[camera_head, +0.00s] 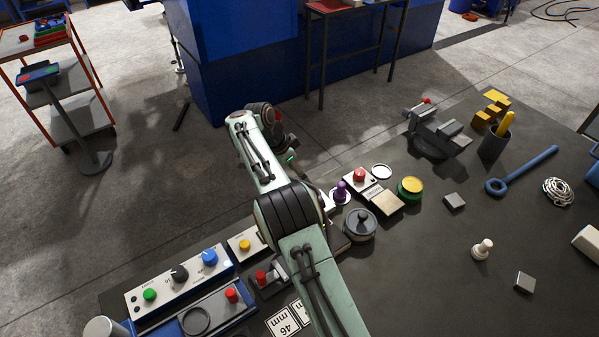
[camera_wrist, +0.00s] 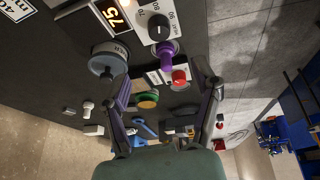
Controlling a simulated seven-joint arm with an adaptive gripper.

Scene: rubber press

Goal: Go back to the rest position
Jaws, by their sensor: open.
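My gripper (camera_wrist: 168,82) shows in the wrist view with its two dark fingers spread apart. Nothing is held between them. The black table top lies beyond the fingers, with a purple knob (camera_wrist: 166,54), a red button (camera_wrist: 179,77) and a yellow-and-green button (camera_wrist: 147,101) in the background. In the head view my arm reaches up from the bottom edge, bends over the table's left part and extends past its back edge. The fingers are mostly hidden there behind my arm.
A control box (camera_head: 180,279) with coloured buttons stands at the table's left. A grey lidded pot (camera_head: 360,224) stands close right of my arm. A vise (camera_head: 436,132), a dark cup (camera_head: 495,146) and a blue wrench (camera_head: 522,172) lie farther right. Open floor lies behind the table.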

